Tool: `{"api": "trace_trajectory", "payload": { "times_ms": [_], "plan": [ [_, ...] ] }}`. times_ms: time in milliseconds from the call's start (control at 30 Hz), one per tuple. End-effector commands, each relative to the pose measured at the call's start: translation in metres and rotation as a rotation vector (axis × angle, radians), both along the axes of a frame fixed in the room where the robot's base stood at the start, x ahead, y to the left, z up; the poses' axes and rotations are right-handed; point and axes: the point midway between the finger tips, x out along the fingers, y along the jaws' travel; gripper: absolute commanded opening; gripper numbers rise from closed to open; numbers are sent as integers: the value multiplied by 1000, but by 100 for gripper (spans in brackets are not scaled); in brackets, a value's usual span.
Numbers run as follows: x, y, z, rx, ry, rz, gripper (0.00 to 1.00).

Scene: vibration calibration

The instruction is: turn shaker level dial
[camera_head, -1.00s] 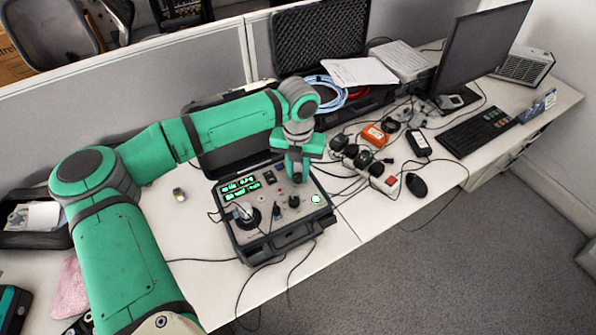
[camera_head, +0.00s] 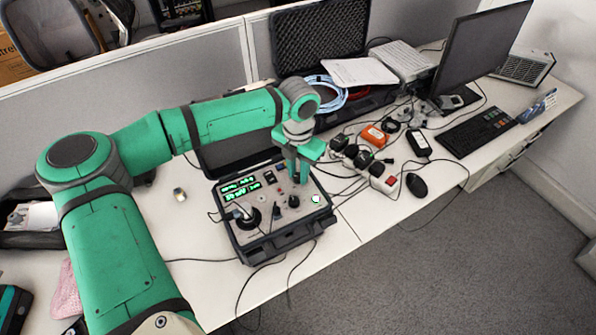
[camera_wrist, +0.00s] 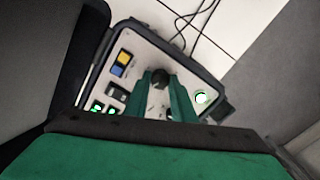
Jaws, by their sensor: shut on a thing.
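The shaker unit (camera_head: 243,240) is an open black case with a light grey panel on the desk, with green lit displays (camera_head: 240,187) on its left. My gripper (camera_head: 297,181) points down over the panel. In the wrist view its two green fingers (camera_wrist: 160,88) are closed about a round black dial (camera_wrist: 158,77), the dial showing between the tips. In the head view a black knob (camera_head: 293,201) shows just in front of the fingertips; I cannot tell whether it is the same dial. The dial's marking is hidden.
A lit white-green button (camera_head: 316,199) sits right of the fingers. A large black round part (camera_head: 246,216) stands on the panel's left. Cables, a power strip (camera_head: 384,179) and a mouse (camera_head: 416,185) lie to the right. The case lid stands behind the panel.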

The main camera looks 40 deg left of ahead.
Motion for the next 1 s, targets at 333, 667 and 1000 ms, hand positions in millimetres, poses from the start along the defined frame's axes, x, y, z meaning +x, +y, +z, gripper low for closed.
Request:
{"api": "trace_trajectory", "payload": {
  "times_ms": [333, 667, 1000],
  "plan": [
    [1, 1, 1, 2, -2, 2, 31],
    [0, 2, 8, 3, -1, 4, 31],
    [0, 2, 67, 5, -2, 3, 31]
  ]
}}
